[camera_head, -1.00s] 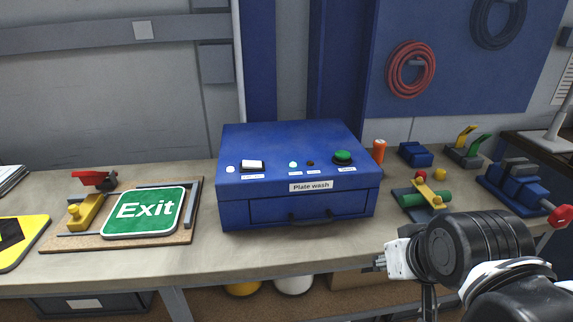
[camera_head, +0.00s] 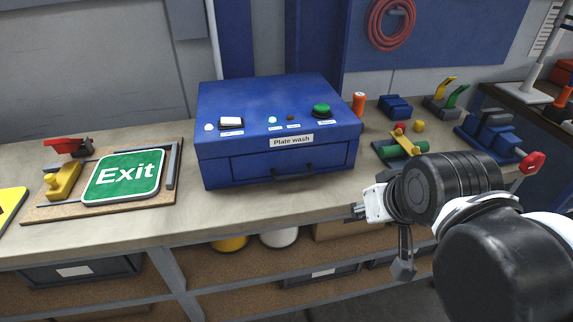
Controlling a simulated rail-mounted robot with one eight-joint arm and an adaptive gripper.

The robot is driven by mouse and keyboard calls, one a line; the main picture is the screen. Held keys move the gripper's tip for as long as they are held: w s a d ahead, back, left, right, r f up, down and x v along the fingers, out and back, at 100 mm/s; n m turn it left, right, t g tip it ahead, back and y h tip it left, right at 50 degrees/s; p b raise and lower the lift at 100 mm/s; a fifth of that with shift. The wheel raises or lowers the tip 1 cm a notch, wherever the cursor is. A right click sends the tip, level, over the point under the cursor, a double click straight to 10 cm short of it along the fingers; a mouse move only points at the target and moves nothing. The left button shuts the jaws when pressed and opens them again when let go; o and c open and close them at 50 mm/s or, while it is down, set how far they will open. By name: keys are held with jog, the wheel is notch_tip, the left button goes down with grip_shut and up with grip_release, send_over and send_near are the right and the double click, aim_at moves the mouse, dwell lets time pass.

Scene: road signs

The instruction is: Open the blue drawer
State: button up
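The blue plate wash box (camera_head: 275,115) stands on the workbench in the middle of the view. Its blue drawer (camera_head: 250,168) is in the lower front face and looks closed. My gripper (camera_head: 358,211) is at the bench's front edge, right of and below the drawer, apart from the handle. Its fingers are small, seen from the side and partly hidden, so I cannot tell whether they are open.
An Exit sign (camera_head: 124,177) lies in a wooden fixture left of the box. An orange bottle (camera_head: 358,103), a green cylinder fixture (camera_head: 403,149) and a blue vise (camera_head: 490,135) stand to the right. The bench top (camera_head: 190,215) before the drawer is clear.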

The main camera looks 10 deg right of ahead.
jog(key=shift+o, duration=1.4)
jog(key=shift+w+a+f, duration=0.1)
jog(key=shift+w+f, duration=0.05)
jog(key=shift+f, duration=0.1)
jog(key=shift+o, duration=0.9)
jog(key=w+a+f+m+y+b, duration=0.3)
jog(key=w+f+m+y+b, duration=0.2)
jog(key=w+f+b, duration=0.1)
jog(key=shift+w+a+f+y+b, duration=0.3)
jog(key=shift+w+a+f+b, duration=0.1)
jog(key=shift+w+f, duration=0.6)
jog(key=m+t+y+b, duration=0.3)
jog(key=m+y+b, duration=0.2)
jog(key=y+b, duration=0.2)
send_near(293, 178)
jog(key=b+x, duration=0.1)
jog(key=x, duration=1)
grip_shut()
